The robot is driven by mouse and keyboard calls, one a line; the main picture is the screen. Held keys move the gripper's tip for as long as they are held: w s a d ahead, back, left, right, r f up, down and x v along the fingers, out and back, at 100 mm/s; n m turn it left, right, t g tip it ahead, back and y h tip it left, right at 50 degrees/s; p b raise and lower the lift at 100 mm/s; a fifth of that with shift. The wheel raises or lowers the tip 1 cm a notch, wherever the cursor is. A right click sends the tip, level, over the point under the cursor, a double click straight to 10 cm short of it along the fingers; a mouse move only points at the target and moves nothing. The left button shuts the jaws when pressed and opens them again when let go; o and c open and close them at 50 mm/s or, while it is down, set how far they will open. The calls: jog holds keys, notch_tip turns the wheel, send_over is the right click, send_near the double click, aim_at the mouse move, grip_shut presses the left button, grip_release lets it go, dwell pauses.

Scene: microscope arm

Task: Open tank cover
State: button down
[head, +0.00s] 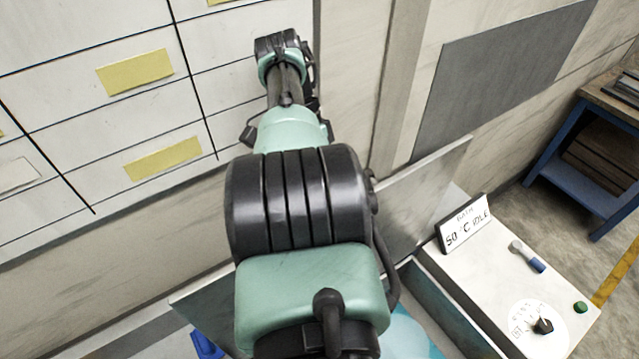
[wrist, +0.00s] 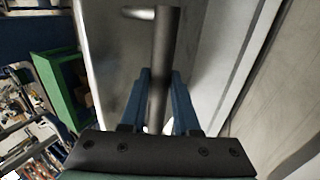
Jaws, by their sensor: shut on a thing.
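In the wrist view, my gripper (wrist: 161,76) has its blue fingers on both sides of a dark round handle bar (wrist: 166,40) and is shut on it. A short stem joins the bar near the top of that view. Behind it is the smooth grey face of the tank cover (wrist: 208,45). In the head view, the grey cover panel (head: 425,195) stands steeply raised behind my arm. The tank (head: 440,305) shows its rim at the lower right, with pale blue liquid (head: 408,335) inside. My arm hides the handle and much of the cover there.
Right of the tank is a white top with a bath sign (head: 465,222), a blue-handled tool (head: 528,257), a black knob (head: 543,326) and a green button (head: 580,307). A wall of panels is behind. A blue-framed table (head: 590,150) stands far right.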

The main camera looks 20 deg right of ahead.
jog(key=shift+f, duration=0.15)
jog(key=c, duration=0.7)
grip_release()
jog(key=shift+w, duration=0.1)
jog(key=shift+o, duration=0.2)
jog(key=shift+r, duration=0.2)
